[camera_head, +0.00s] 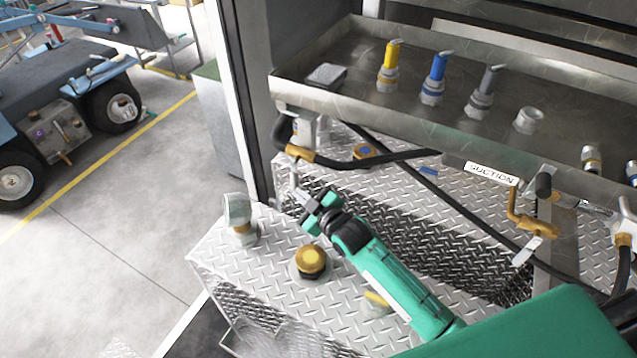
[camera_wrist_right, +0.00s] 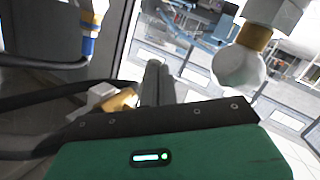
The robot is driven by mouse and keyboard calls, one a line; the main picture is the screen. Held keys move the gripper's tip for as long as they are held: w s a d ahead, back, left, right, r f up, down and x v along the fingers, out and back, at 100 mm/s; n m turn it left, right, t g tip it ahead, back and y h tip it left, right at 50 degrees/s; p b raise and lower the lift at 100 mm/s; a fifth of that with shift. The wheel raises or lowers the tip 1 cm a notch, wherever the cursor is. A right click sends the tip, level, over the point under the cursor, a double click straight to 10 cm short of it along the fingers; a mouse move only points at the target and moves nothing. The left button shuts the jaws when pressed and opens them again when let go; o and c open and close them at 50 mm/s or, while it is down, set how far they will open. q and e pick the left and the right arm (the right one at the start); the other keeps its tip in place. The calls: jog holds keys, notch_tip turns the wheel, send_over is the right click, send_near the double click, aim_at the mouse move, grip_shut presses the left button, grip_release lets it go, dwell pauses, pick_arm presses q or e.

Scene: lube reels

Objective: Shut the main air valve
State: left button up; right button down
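A brass valve (camera_head: 300,154) sits on the black hose below the left end of the metal tray. A pale metal lever-like piece (camera_head: 294,178) hangs below it. I cannot read any label that marks it as the main air valve. My right gripper (camera_head: 303,198) is at the lower end of this piece; I cannot tell whether they touch. In the right wrist view the fingers (camera_wrist_right: 157,80) lie close together with nothing visible between them. The brass valve (camera_wrist_right: 122,101) shows just left of them there, partly hidden by the gripper body. My left gripper is not in view.
The tray (camera_head: 350,98) holds yellow, blue and grey nozzles. A second brass valve (camera_head: 528,222) hangs near the SUCTION label (camera_head: 492,173). A white-topped fitting (camera_head: 238,212) and a brass cap (camera_head: 311,260) stand on the tread-plate tank (camera_head: 270,295). A black hose (camera_head: 440,195) crosses behind my arm.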

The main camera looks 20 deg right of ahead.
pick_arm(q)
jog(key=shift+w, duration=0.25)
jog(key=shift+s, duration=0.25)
